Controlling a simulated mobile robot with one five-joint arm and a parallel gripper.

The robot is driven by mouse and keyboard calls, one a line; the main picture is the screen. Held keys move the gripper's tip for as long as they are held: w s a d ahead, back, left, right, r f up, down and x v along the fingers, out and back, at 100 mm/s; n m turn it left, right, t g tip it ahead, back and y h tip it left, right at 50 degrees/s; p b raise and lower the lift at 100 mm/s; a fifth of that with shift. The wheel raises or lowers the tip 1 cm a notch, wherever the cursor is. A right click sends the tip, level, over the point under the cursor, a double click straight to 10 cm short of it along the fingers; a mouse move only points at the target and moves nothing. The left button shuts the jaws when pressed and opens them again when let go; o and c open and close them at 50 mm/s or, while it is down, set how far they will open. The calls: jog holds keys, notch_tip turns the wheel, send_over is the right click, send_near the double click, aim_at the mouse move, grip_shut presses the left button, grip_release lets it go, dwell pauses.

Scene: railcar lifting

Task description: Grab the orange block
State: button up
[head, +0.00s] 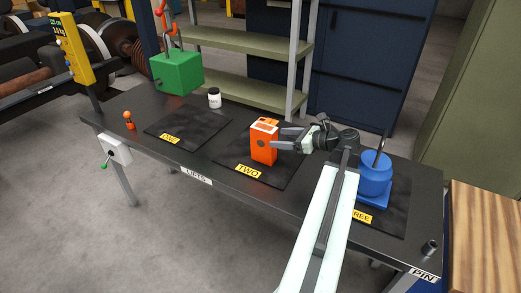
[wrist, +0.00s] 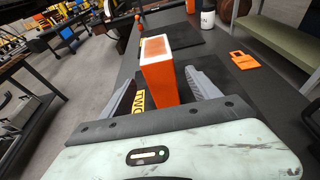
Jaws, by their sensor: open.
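The orange block (head: 264,142) stands upright on the black mat labelled TWO, with a pale patch on its top. My gripper (head: 285,139) is at the right side of the block in the head view, its fingers pointing left towards it. In the wrist view the block (wrist: 168,78) stands between the two grey fingers of my open gripper (wrist: 163,88). Whether either finger touches the block I cannot tell. The block's lower part is hidden behind the gripper's front edge in the wrist view.
A white jar (head: 214,98) stands behind that mat. A blue pot (head: 375,177) stands on the right mat. A flat orange piece (wrist: 245,60) lies right of the block.

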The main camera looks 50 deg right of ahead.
aim_at(264, 135)
jog(key=shift+w+f, duration=0.1)
jog(key=shift+x, duration=1.1)
jog(key=x, duration=0.2)
jog(key=b+x, duration=0.1)
jog(key=x, duration=0.2)
jog(key=shift+w+a+b, duration=0.1)
jog(key=shift+w+b, duration=0.2)
jog(key=shift+w, duration=0.05)
grip_shut()
